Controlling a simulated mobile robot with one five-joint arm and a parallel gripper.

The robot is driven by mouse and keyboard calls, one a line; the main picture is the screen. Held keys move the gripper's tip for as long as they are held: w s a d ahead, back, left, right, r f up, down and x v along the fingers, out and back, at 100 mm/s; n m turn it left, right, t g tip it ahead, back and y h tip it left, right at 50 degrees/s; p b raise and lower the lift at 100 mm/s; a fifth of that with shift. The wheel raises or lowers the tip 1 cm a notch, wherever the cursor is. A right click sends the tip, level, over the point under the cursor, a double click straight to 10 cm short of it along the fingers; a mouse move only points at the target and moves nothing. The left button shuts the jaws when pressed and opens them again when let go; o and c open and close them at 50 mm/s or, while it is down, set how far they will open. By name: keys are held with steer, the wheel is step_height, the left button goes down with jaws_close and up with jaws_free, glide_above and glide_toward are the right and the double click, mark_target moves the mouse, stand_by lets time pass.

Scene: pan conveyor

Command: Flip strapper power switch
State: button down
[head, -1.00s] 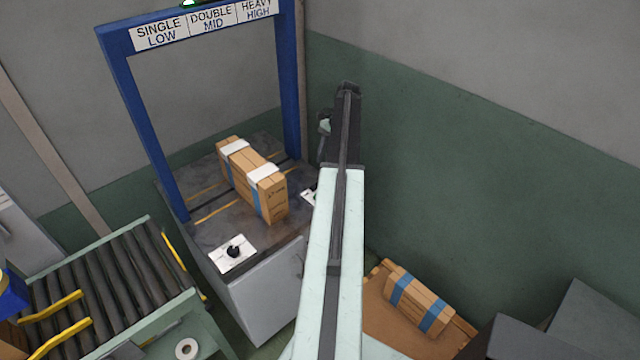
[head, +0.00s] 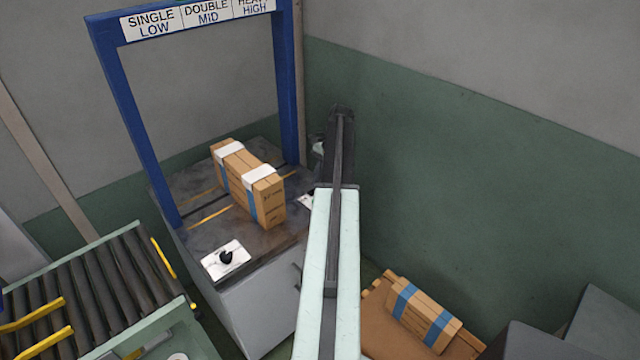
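The strapper has a blue arch (head: 134,120) over a dark worktop (head: 190,235) on a grey cabinet. A white plate with a black knob (head: 226,257) sits at the worktop's front left corner. A second white plate (head: 305,201) at the right edge is mostly hidden behind my arm, so any switch on it cannot be made out. My arm reaches away along the right side of the strapper. My gripper (head: 318,147) is at its far end, beside the right post and largely hidden by my arm; its fingers cannot be made out.
A strapped carton (head: 250,190) stands on the worktop under the arch. A roller conveyor (head: 90,290) with yellow guides is at lower left. Another carton (head: 425,315) with blue straps lies on a pallet at lower right. The green wall (head: 460,190) stands close behind my arm.

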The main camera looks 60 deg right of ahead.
steer(key=shift+a+r+h+p, duration=0.4)
steer(key=shift+h+p, duration=0.1)
steer(key=shift+p, duration=0.2)
steer(key=shift+w+d+f+h, duration=0.1)
steer(key=shift+w+f+h, duration=0.05)
steer(key=shift+h, duration=0.35)
steer(key=c, duration=1.3)
jaws_free()
steer(key=p+v, duration=0.7)
steer(key=shift+w+d+r+p, duration=0.1)
steer(key=shift+d+r+p, duration=0.05)
steer(key=shift+r+p, duration=0.25)
